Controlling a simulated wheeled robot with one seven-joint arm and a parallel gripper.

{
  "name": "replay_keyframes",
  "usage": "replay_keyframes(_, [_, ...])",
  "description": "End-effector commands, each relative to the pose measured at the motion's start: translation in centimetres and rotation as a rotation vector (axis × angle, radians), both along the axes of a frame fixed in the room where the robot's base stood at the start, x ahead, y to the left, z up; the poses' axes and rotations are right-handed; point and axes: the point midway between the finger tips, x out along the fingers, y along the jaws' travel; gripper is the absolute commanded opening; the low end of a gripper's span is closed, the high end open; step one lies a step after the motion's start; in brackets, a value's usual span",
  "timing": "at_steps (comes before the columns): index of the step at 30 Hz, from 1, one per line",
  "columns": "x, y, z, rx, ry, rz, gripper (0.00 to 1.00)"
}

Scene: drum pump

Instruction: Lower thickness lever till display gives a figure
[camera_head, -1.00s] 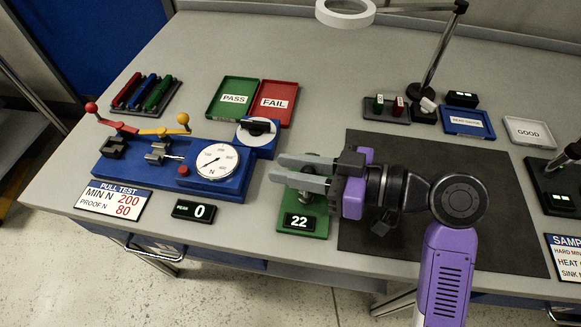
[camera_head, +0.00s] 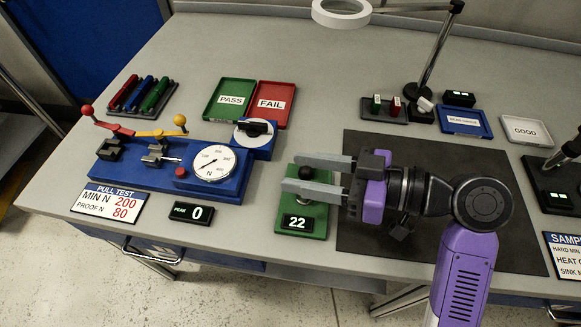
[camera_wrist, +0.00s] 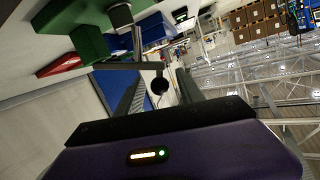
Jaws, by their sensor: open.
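The thickness gauge has a green base (camera_head: 292,228) near the table's front edge, and its black display (camera_head: 297,223) reads 22. Its lever ends in a black ball knob (camera_head: 305,172), which also shows in the wrist view (camera_wrist: 159,86) at the end of a thin grey lever rod (camera_wrist: 120,66). My gripper (camera_head: 291,172) is open over the gauge, its two grey fingers pointing left. In the head view the knob appears between the fingers, with no visible grip on it. The fingers and knob hide part of the gauge's middle.
A blue pull-test rig (camera_head: 225,187) with a dial stands left of the gauge, with a PEAK display (camera_head: 191,212) reading 0. Green PASS (camera_head: 231,100) and red FAIL (camera_head: 271,103) trays lie behind. A dark mat (camera_head: 430,160) lies under my arm.

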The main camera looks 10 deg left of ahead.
Motion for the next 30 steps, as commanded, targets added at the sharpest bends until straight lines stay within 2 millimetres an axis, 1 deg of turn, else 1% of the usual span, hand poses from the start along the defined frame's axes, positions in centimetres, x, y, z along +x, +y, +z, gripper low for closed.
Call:
replay_keyframes(1, [-0.1, -1.0, 0.1, 0.0, -0.001, -0.003, 0.45])
replay_keyframes(3, [-0.3, -2.1, 0.3, -0.001, -0.001, -0.003, 0.45])
replay_keyframes(6, [-0.6, -3.4, 0.7, 0.0, -0.002, -0.002, 0.45])
replay_keyframes(10, [-0.9, -4.4, 0.9, 0.0, -0.001, -0.001, 0.45])
replay_keyframes(14, [-1.0, -4.7, 1.0, 0.0, 0.0, 0.0, 0.45])
replay_keyframes(30, [-0.9, -4.7, 0.9, 0.0, 0.0, 0.0, 0.45])
